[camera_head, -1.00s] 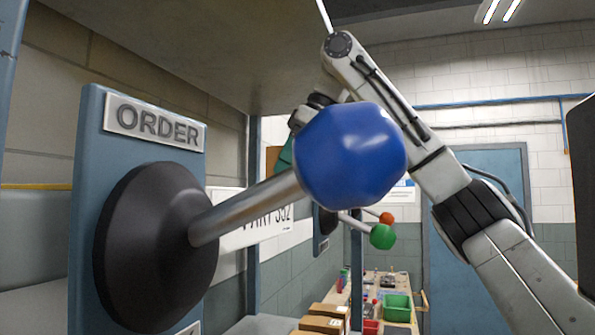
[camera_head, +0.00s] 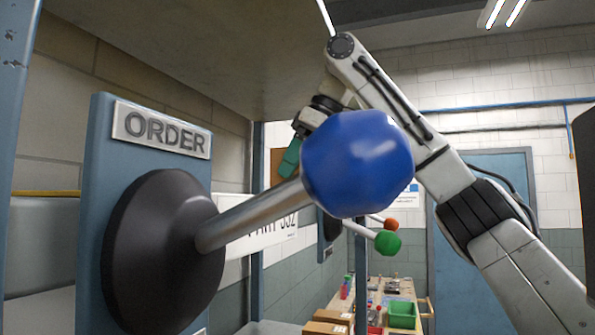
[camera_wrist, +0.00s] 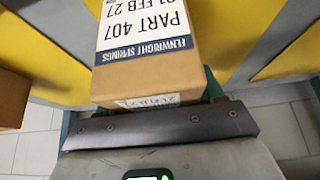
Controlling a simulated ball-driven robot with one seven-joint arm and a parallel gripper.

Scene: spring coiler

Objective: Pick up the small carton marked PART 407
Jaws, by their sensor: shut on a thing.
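The small brown carton marked PART 407 (camera_wrist: 152,62) fills the upper middle of the wrist view, its white label upside down. My gripper (camera_wrist: 150,98) is shut on it, with green finger parts showing at its lower left and right sides. In the head view my gripper (camera_head: 292,155) is partly hidden behind a blue ball. I cannot make out the held carton in the head view.
A large blue ball-ended lever (camera_head: 357,164) sticks out from a panel with an ORDER plate (camera_head: 161,129). Other cartons (camera_head: 326,327) lie low behind, near a bench with a green bin (camera_head: 402,314). Another brown carton (camera_wrist: 12,98) shows at the wrist view's left edge.

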